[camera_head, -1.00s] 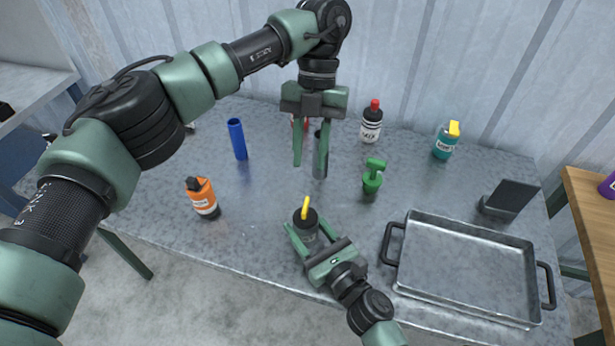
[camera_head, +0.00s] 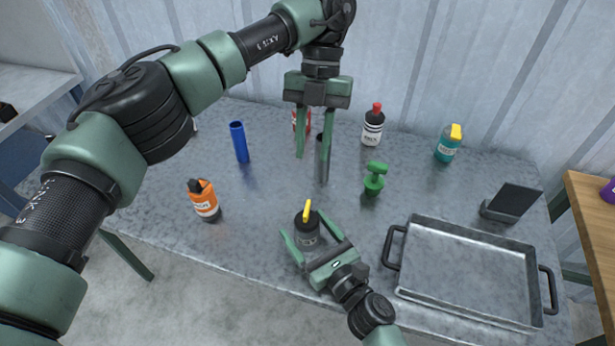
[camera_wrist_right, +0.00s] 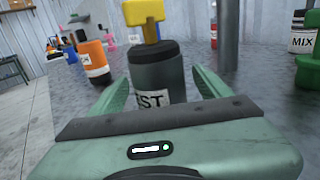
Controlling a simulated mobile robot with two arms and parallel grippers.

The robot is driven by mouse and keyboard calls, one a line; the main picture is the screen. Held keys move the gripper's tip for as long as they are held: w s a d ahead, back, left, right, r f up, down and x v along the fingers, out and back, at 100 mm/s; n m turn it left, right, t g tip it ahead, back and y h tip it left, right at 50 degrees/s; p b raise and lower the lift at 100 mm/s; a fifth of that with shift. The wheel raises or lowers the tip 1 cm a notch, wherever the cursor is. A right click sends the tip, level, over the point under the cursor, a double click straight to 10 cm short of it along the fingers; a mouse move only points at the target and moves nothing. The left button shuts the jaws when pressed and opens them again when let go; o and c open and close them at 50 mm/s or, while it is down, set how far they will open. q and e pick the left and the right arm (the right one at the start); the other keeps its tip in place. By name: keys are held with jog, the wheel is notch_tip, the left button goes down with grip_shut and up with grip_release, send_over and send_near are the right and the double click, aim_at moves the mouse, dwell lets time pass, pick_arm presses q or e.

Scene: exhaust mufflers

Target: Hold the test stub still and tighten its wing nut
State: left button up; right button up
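The test stub (camera_head: 307,238) is a dark grey cylinder with a black top, a white label and a yellow wing nut (camera_head: 307,210). It stands upright near the table's front edge. In the right wrist view the stub (camera_wrist_right: 157,78) is between my fingers, its label partly hidden by the gripper body. My right gripper (camera_head: 308,238) is open around it, with a gap on each side. My left gripper (camera_head: 313,150) is open, pointing down, farther back on the table. Its fingers are above and in front of a grey upright pipe (camera_head: 322,170), and nothing is held.
A green item with a handle (camera_head: 374,182) stands to the right. An orange bottle (camera_head: 205,203) and blue tube (camera_head: 239,143) are left. A white bottle (camera_head: 372,128) and teal bottle (camera_head: 447,147) are behind. A metal tray (camera_head: 470,268) fills the front right; a black stand (camera_head: 510,203) is behind it.

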jog(key=v, duration=1.2)
jog(key=shift+s, duration=0.15)
